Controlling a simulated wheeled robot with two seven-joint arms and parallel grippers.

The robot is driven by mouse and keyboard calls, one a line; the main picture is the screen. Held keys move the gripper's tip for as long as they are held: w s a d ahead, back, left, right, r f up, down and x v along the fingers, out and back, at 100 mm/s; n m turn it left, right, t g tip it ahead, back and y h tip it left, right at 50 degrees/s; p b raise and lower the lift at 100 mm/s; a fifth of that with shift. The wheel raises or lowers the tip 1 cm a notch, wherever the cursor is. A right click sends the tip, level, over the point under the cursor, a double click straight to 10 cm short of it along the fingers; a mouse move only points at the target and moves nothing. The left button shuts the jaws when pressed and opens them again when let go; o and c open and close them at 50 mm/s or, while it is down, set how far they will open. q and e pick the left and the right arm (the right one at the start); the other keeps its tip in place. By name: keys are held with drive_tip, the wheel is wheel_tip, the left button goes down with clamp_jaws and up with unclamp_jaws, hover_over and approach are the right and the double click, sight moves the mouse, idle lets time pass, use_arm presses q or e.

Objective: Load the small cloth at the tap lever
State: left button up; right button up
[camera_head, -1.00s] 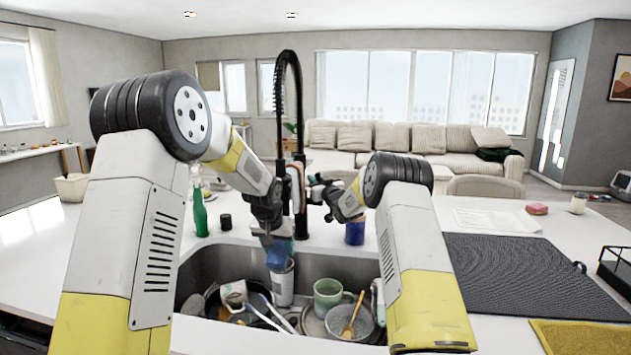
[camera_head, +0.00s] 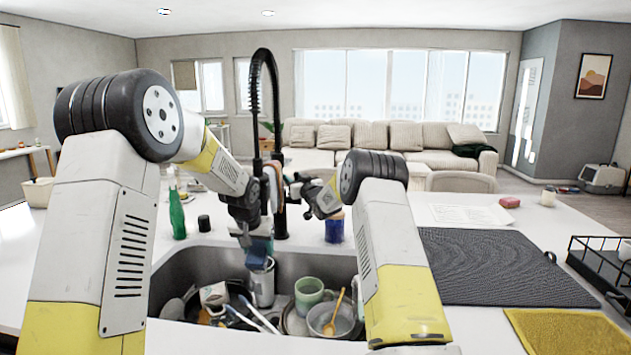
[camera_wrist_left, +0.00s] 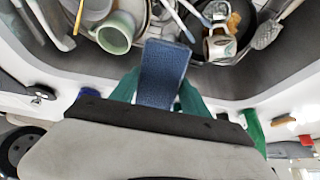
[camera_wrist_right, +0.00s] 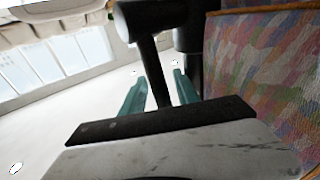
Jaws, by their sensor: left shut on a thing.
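The cloth (camera_head: 258,250) hangs in front of a grey cup in the head view. The black tap (camera_head: 258,110) stands behind the sink. My right gripper (camera_head: 301,186) is beside the tap. In the right wrist view its teal fingers (camera_wrist_right: 160,82) are apart, with a black rod-like tap part (camera_wrist_right: 152,65) showing between them; I cannot tell whether they touch it. A colourful patterned piece (camera_wrist_right: 260,75) is close by on the right.
The sink (camera_head: 200,262) holds a green mug (camera_head: 309,293), a bowl (camera_head: 325,325), a grey cup (camera_head: 263,287) and utensils. A green bottle (camera_head: 177,215) and a blue jar (camera_head: 334,229) stand behind it. A dark mat (camera_head: 490,265) lies to the right.

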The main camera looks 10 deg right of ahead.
drive_tip(key=s+d+r+m+g+h, duration=0.1)
drive_tip(key=s+r+g, duration=0.1)
drive_tip(key=s, duration=0.8)
drive_tip(key=s+d+r+m+g+h, duration=0.1)
drive_tip(key=s+d+r+g, duration=0.1)
drive_tip(key=s, duration=0.9)
drive_tip(key=s+d+r+m+g+h, duration=0.1)
drive_tip(key=s+r, duration=0.3)
drive_tip(key=s, duration=0.6)
drive_tip(key=shift+s+d+r+g+h, duration=0.3)
drive_tip(key=shift+s+g+h, duration=0.1)
drive_tip(key=shift+h, duration=0.2)
drive_tip(key=shift+c, duration=0.5)
